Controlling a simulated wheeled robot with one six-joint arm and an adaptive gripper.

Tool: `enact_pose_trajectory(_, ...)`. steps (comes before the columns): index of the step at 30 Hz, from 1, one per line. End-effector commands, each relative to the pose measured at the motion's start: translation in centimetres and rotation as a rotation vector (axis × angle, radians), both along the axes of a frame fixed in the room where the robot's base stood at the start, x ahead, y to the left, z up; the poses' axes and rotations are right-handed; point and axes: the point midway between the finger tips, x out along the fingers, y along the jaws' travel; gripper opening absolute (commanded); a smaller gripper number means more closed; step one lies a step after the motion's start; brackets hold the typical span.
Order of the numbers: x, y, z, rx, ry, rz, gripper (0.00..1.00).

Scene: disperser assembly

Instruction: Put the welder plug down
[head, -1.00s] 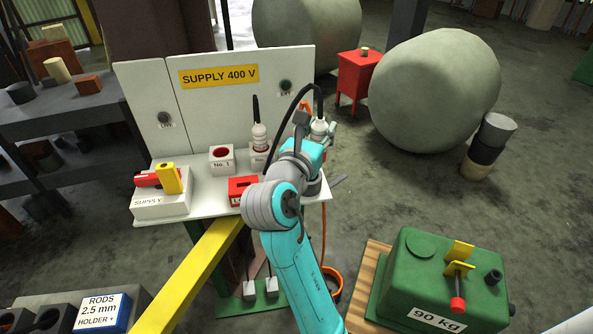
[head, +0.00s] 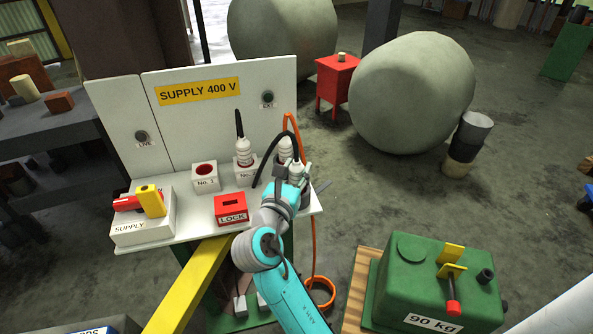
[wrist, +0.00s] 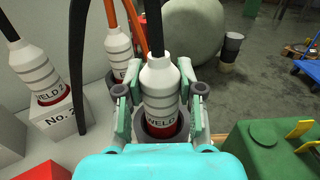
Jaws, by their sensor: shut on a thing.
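The plug is upright. A grey round rim (wrist: 148,128) shows around its lower end; I cannot tell whether it rests there. In the head view the held plug (head: 296,170) is over the right end of the white bench (head: 190,232). A similar plug marked "WELD 2" (wrist: 38,70) stands in the No. 2 block (wrist: 68,122). A plug with an orange cable (wrist: 119,45) stands just behind and left of the held one.
The No. 1 block (head: 205,178) has an empty red-rimmed hole. A red lock box (head: 230,209) and a supply switch (head: 142,228) are on the bench. The supply panel (head: 215,115) rises behind. A green 90 kg machine (head: 425,285) stands at the right.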

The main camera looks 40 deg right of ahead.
Motion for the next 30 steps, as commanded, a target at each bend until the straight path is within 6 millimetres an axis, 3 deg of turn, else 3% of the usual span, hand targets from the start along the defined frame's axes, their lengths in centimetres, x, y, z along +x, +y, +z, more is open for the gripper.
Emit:
enact_pose_trajectory(12,-0.02,-0.01,-0.5,-0.001,0.0,-0.001,0.0)
enact_pose_trajectory(13,-0.02,-0.01,-0.57,-0.001,0.001,-0.001,0.4)
enact_pose_trajectory(16,-0.01,-0.01,-0.52,-0.001,0.001,-0.001,0.62)
enact_pose_trajectory(27,0.0,0.0,-0.13,0.0,-0.001,0.0,0.62)
enact_pose_trajectory(30,-0.51,0.92,-0.21,-0.001,0.0,0.003,0.62)
